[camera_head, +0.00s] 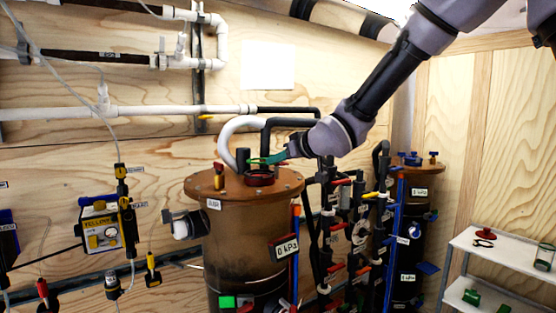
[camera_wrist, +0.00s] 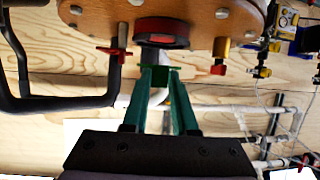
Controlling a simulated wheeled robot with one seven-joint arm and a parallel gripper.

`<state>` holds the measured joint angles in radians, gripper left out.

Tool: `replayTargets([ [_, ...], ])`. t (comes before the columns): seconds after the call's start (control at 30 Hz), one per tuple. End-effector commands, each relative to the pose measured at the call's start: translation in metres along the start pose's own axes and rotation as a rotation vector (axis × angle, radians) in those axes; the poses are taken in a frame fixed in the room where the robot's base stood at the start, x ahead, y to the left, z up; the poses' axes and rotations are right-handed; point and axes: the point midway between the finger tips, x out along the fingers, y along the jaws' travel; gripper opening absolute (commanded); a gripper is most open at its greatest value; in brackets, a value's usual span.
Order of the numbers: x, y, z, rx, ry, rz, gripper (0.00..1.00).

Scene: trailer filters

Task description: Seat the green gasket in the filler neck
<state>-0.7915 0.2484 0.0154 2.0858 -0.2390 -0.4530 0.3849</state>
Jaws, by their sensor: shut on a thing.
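My gripper (camera_head: 262,160) has green fingers and is just above the lid of the brown tank. In the wrist view its fingertips (camera_wrist: 160,72) are shut on a small dark green piece, which I take as the green gasket (camera_wrist: 160,75); its shape is hard to make out against the green fingers. The filler neck is a red-rimmed dark ring (camera_head: 259,179) on the tank lid. It also shows in the wrist view (camera_wrist: 161,32), beyond the fingertips. The gasket appears apart from the neck, though the exact gap cannot be told.
The brown tank lid (camera_head: 205,187) carries bolts, a red-and-yellow valve (camera_head: 219,176) and a curved white pipe (camera_head: 226,140) close to my gripper. Dark pipes and coloured valves crowd the right side. A white shelf (camera_head: 500,258) stands at the far right.

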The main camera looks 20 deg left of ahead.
Motion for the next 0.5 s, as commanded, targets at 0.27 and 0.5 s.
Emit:
replayTargets([
  [0.27,0.003,0.0,0.006,-0.001,-0.001,-0.001,0.0],
  [0.5,0.005,0.0,0.012,0.0,-0.001,0.0,0.0],
])
